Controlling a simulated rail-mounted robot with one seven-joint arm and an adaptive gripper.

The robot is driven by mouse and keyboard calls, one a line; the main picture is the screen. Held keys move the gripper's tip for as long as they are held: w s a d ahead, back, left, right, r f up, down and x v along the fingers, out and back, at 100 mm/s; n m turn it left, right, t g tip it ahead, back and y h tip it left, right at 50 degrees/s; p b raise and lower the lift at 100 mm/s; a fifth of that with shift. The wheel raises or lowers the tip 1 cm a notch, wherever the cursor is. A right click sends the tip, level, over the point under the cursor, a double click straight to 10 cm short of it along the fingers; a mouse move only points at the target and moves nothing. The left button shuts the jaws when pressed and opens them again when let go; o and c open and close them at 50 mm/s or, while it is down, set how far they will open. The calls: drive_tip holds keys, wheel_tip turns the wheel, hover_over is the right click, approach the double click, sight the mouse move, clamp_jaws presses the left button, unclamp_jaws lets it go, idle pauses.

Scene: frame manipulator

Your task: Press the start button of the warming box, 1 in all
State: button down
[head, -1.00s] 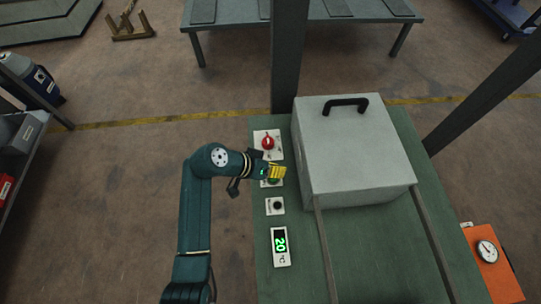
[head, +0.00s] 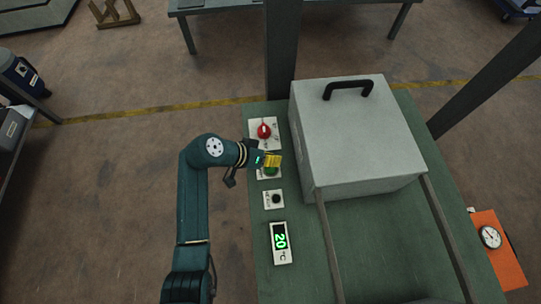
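The warming box (head: 355,150) is a light grey box with a black handle on top, standing on the green bench. Its controls lie along the bench's left edge: a red rotary switch (head: 264,131), a green button (head: 271,171) on a white plate, a small black knob or button (head: 276,199) and a display (head: 281,242) reading 20 °C. My gripper (head: 273,160), with yellow fingertips, is over the green button's plate and partly hides it. The fingertips look close together, but their gap cannot be made out. Whether they touch the button cannot be told.
A dark upright post (head: 283,50) stands behind the controls, and another slanted post is at the right. Two rails run along the bench (head: 375,250) in front of the box. An orange device with a dial (head: 497,252) is at the right.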

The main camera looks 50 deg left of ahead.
sight(273, 169)
drive_tip(key=shift+f+b, duration=0.85)
drive_tip(key=shift+f, duration=0.95)
drive_tip(key=shift+f, duration=0.4)
drive_tip(key=shift+f+b, duration=0.45)
drive_tip(key=shift+f, duration=0.1)
idle(0.3)
drive_tip(key=shift+r, duration=0.1)
drive_tip(key=shift+r+p, duration=0.8)
drive_tip(key=shift+p, duration=0.05)
drive_tip(key=shift+r+p, duration=2.2)
drive_tip(key=shift+r, duration=0.3)
